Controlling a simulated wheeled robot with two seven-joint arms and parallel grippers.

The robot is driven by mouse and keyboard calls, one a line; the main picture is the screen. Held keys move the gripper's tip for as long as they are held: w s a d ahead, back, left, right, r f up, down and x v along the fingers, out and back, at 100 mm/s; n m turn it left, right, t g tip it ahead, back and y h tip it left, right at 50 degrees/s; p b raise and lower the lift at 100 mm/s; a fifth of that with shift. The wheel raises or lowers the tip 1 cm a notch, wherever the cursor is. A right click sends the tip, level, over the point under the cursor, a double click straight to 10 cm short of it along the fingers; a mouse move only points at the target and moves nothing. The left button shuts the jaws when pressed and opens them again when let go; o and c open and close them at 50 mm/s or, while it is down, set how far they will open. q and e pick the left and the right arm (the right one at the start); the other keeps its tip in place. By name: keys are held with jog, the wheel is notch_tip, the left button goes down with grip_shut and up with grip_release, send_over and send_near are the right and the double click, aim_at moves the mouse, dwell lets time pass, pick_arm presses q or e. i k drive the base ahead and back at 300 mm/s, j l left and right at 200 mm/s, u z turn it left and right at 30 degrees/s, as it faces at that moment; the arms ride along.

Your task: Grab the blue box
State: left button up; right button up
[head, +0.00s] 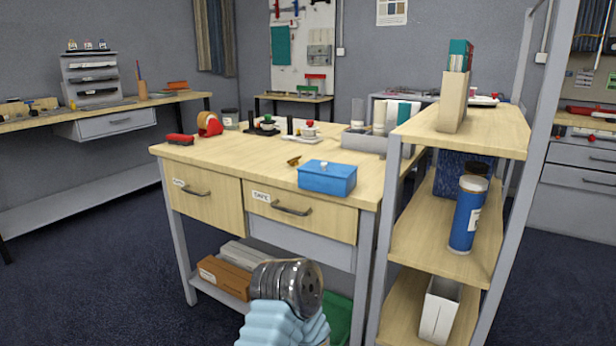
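The blue box (327,178) sits on the front right part of the wooden workbench top (240,158), close to its front edge. Its lid is shut and a small pale knob or catch shows on top. Nothing touches it. What looks like part of my own arm, a light blue ribbed sleeve with a dark metal joint, comes up from the bottom middle, below and in front of the bench. No gripper fingers show, and I cannot tell which arm this is.
A red tape dispenser (209,124) and a grey tray (364,141) stand farther back. An open shelf (420,232) with a blue canister (467,214) rises close on the right.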

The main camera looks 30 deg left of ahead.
aim_at(336, 187)
jog(key=i+j, duration=0.1)
jog(key=j, duration=0.3)
jog(key=j+u, duration=0.1)
jog(key=j, duration=0.25)
jog(key=i+j, duration=0.15)
jog(key=j, duration=0.25)
jog(key=i+j, duration=0.1)
jog(key=j, duration=0.3)
jog(key=u, duration=0.05)
